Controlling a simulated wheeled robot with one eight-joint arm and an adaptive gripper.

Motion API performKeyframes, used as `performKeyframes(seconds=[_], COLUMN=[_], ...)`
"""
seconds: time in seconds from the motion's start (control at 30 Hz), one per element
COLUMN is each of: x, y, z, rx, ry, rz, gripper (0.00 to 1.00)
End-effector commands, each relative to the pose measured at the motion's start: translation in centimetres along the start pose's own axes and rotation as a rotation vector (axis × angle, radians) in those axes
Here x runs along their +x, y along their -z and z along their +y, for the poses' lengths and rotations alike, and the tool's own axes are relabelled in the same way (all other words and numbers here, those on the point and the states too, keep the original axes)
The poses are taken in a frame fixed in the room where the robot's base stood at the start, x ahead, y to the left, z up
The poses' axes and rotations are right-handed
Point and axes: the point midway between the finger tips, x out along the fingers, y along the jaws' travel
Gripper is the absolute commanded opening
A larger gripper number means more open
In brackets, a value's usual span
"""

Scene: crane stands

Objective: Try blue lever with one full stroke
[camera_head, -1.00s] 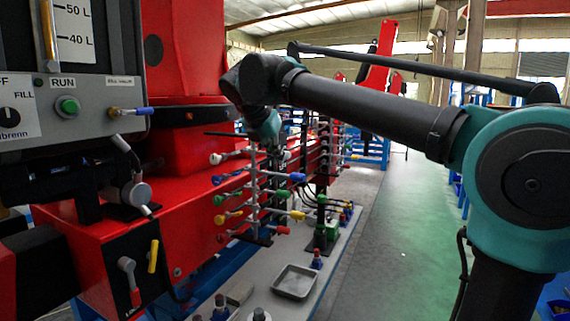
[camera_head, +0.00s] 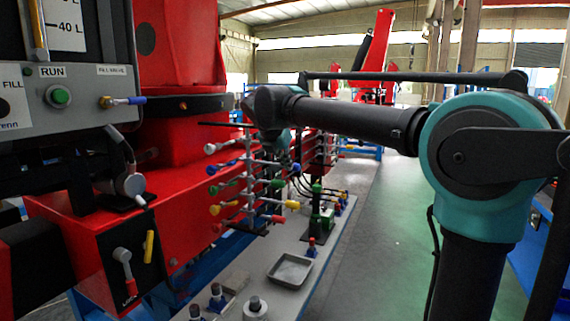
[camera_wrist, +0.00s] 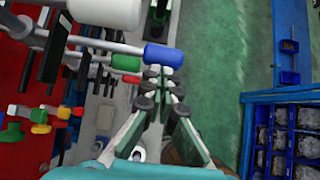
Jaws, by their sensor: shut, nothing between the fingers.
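A lever rack (camera_head: 248,185) with several horizontal rods and coloured knobs stands on the grey bench. A blue knob (camera_head: 213,170) shows on its left side and another blue knob (camera_head: 296,167) on its right. In the wrist view a blue knob (camera_wrist: 163,56) on a grey rod lies just beyond my gripper (camera_wrist: 160,71), beside a green knob (camera_wrist: 126,62). My gripper is shut with nothing between its fingers. Its tips appear close to the blue knob; I cannot tell whether they touch. In the head view my gripper is largely hidden behind the arm and rack.
A white knob (camera_wrist: 105,12) is large and near in the wrist view. A grey tray (camera_head: 290,270) and small bottles stand on the bench. A red machine (camera_head: 75,235) with a control panel is at left. Green floor (camera_head: 390,250) is open at right; blue bins (camera_wrist: 283,130) stand beyond.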

Motion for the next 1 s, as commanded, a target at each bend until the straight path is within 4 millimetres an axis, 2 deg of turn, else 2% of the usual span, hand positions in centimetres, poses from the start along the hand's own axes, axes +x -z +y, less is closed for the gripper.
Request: performKeyframes(seconds=[0.33,0.47,0.6,0.7,1.0], x=[0.5,1.8,3.9,4.7,5.2], y=[-0.6,-2.2,-4.8,-5.8,-6.3], z=[-0.2,-0.6,-0.4,-0.2,0.0], rx=[-0.027,-0.083,-0.087,-0.087,-0.088], ry=[-0.022,-0.069,-0.07,-0.071,-0.072], rz=[0.001,0.0,-0.001,0.0,-0.001], gripper=[0.0,0.0,0.0,0.0,0.0])
